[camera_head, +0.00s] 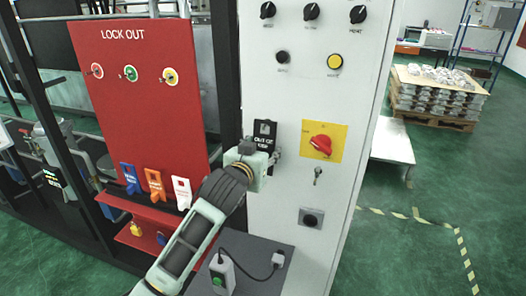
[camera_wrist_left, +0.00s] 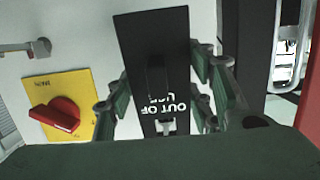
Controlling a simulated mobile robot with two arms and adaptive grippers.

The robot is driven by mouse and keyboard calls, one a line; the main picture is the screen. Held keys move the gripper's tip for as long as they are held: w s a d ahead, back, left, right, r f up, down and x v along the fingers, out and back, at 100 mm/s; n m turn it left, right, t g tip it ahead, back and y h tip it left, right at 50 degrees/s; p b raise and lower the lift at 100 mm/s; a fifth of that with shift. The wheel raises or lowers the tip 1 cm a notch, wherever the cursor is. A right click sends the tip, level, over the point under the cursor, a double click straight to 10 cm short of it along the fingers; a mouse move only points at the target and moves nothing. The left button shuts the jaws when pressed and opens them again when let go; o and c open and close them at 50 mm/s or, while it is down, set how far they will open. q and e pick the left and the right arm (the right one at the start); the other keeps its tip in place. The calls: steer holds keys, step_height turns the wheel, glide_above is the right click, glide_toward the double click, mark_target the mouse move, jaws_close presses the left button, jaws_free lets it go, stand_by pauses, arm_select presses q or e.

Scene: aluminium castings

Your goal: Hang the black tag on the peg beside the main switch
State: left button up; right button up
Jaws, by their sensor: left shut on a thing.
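The black tag (camera_head: 265,133) with white "OUT OF" lettering is upright in front of the white cabinet, left of the main switch. My left gripper (camera_head: 272,154) is shut on it. In the left wrist view the tag (camera_wrist_left: 152,45) sits between the two fingers (camera_wrist_left: 160,105), its lettering upside down. The red main switch (camera_head: 320,144) on its yellow plate also shows in the left wrist view (camera_wrist_left: 60,112). A small grey peg (camera_head: 318,174) sticks out below the switch plate, apart from the tag; it also shows in the left wrist view (camera_wrist_left: 28,47). My right gripper is out of view.
A red lock-out board (camera_head: 145,90) stands left, with blue, orange and white-red tags on its lower part. A grey shelf (camera_head: 262,262) with a corded button box (camera_head: 222,274) is below my left arm.

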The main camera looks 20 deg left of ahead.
arm_select(q)
steer(key=o, duration=1.2)
steer(key=shift+o, duration=0.2)
